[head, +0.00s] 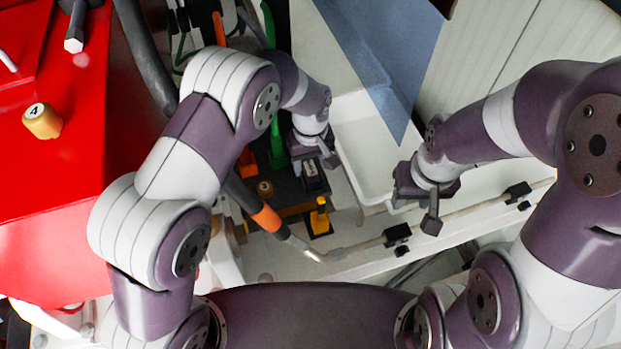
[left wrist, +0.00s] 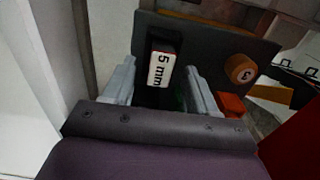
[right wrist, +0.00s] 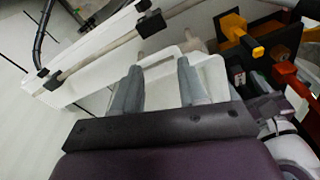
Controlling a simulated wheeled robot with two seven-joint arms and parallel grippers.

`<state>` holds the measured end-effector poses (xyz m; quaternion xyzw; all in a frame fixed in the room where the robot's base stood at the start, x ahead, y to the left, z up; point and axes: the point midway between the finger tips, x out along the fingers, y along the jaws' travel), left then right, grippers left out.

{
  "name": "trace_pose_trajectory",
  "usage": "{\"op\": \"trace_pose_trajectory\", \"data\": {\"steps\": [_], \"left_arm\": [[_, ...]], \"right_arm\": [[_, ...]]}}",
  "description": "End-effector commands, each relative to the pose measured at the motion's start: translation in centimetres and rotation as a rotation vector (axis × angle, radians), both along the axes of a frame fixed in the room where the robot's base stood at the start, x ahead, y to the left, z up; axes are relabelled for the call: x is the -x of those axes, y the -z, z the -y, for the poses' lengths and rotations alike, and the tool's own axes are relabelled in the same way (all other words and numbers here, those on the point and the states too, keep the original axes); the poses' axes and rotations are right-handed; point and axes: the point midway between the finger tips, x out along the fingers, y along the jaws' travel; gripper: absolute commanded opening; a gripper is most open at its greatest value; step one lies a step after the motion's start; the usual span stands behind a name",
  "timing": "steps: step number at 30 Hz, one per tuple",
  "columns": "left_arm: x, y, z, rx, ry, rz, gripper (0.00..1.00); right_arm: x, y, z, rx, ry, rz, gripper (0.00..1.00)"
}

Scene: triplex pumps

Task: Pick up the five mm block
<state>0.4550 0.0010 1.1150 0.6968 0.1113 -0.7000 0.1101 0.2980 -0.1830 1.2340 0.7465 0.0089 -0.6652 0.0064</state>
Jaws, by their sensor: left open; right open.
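The five mm block (left wrist: 161,68) is a dark block with a white face reading "5 mm", standing on a dark holder (left wrist: 208,45). It also shows in the head view (head: 311,177), just below my left gripper (head: 316,154). In the left wrist view my left gripper (left wrist: 158,82) is open, with one finger on each side of the block's line; I cannot tell whether the fingers touch it. My right gripper (head: 424,207) is open and empty beside the white tray, and its spread fingers show in the right wrist view (right wrist: 157,75).
A round wooden piece marked 3 (left wrist: 240,68) sits right of the block. A yellow part (head: 320,217) stands near the holder. A white tray (head: 347,150) lies between my grippers. A rail with black clamps (head: 397,235) crosses the front. A red machine (head: 60,150) fills the left.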

Motion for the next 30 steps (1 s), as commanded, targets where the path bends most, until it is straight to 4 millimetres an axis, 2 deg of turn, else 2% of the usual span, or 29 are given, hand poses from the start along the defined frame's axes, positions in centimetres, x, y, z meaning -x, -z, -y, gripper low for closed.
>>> {"op": "trace_pose_trajectory", "data": {"steps": [1,6,11,12,19,22,26,30], "left_arm": [[0.0,0.6,0.0,0.001,0.000,0.001,0.57],[0.0,0.2,0.0,0.001,0.000,0.003,0.57],[0.0,0.2,0.0,0.001,0.000,0.003,0.05],[0.0,0.2,0.0,0.001,0.000,0.003,0.00],[0.0,0.2,0.0,0.000,0.000,0.002,0.00],[-0.1,-0.5,0.0,0.001,0.000,0.003,0.00],[-0.1,-2.8,0.1,0.002,0.000,0.004,0.00],[-0.1,-6.6,0.1,0.002,0.000,0.004,0.00]], "right_arm": [[0.0,0.5,0.0,0.000,0.000,0.000,0.43],[0.0,0.2,0.0,0.000,0.000,0.001,0.43],[0.0,0.1,0.0,0.000,0.000,0.001,0.43],[0.0,0.1,0.0,0.000,0.000,0.001,0.43],[0.0,0.1,0.0,0.000,0.000,0.001,0.43],[0.0,-0.4,0.0,0.000,0.000,0.000,0.43],[0.0,-2.2,0.0,0.000,0.000,0.001,0.43],[0.0,-5.0,0.0,0.000,0.000,0.001,0.43]]}}
